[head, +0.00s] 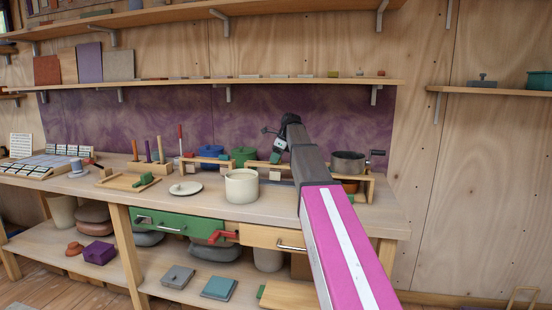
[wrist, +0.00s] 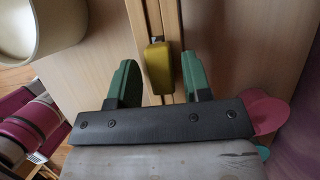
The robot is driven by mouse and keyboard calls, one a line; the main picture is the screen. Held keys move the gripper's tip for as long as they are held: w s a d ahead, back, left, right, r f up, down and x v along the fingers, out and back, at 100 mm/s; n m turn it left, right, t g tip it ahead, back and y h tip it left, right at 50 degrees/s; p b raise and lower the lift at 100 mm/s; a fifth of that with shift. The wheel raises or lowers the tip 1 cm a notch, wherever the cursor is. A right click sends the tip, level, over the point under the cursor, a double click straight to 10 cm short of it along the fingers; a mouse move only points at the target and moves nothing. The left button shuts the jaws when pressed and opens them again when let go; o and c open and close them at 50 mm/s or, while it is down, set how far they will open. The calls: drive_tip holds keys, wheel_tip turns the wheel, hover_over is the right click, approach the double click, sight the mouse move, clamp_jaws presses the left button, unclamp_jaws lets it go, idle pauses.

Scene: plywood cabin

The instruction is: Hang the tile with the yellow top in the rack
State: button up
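In the wrist view, a small block with a yellow top (wrist: 157,68) shows between the two green fingers of my gripper (wrist: 160,72). There is a clear gap to the right finger and a narrower one to the left, so the gripper looks open around it. The yellow piece is at the end of pale wooden rails (wrist: 168,22), which look like part of the rack; whether it hangs there or stands is unclear. In the head view, my gripper (head: 276,157) is over the back of the bench near a low wooden frame (head: 252,163); the yellow piece is not visible there.
A cream pot (head: 241,187) stands in front of the frame, and its rim (wrist: 75,30) shows at upper left in the wrist view. A dark pan (head: 348,162) sits to the right.

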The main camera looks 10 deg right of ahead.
drive_tip(key=shift+o, duration=0.4)
drive_tip(key=shift+r, duration=0.1)
drive_tip(key=v, duration=1)
drive_tip(key=shift+d+r, duration=0.15)
drive_tip(key=shift+r, duration=0.15)
drive_tip(key=shift+s, duration=0.1)
